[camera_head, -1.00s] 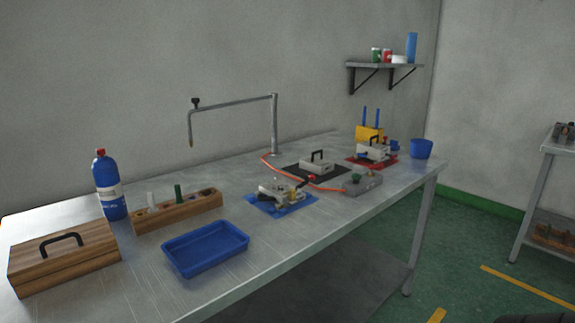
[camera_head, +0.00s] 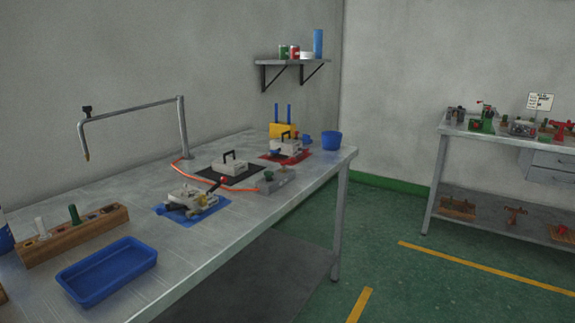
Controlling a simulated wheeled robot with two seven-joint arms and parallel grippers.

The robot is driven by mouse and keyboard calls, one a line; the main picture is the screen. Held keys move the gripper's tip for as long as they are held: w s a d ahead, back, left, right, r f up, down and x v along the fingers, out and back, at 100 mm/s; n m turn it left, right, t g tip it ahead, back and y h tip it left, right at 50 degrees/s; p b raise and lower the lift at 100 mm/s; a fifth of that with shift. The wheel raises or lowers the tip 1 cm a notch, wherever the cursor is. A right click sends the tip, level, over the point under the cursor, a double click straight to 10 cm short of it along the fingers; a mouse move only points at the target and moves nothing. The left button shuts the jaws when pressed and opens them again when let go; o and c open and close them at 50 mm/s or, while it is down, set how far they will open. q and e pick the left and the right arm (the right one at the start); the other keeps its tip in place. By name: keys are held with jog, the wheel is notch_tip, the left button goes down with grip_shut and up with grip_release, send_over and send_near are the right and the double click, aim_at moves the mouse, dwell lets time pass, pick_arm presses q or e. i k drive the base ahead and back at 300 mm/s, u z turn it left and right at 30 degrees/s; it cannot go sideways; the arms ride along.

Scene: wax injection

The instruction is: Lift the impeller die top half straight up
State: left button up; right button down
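Three die-like pieces stand on the metal table (camera_head: 150,190). A light grey block with a black handle (camera_head: 230,167) sits on a black mat. Behind it, a light grey die with a dark handle (camera_head: 286,149) sits on a red mat (camera_head: 265,156), with small blue and red parts beside it. Nearer, a low grey die with a red-tipped lever (camera_head: 190,200) sits on a blue mat (camera_head: 222,203). I cannot tell from here which is the impeller die or whether its halves are closed together. Neither gripper is in view.
A bent metal pipe stand (camera_head: 184,130) rises from the table, with an orange hose by its base. A blue tray (camera_head: 107,272), a wooden rack (camera_head: 75,238) and a blue cup (camera_head: 332,141) also stand there. Green floor lies clear between the table and a second bench (camera_head: 480,133).

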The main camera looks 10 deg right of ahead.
aim_at(232, 167)
jog(key=u, duration=0.35)
jog(key=k, duration=0.3)
jog(key=z, duration=1.45)
jog(key=i, duration=1.85)
jog(key=u, duration=0.85)
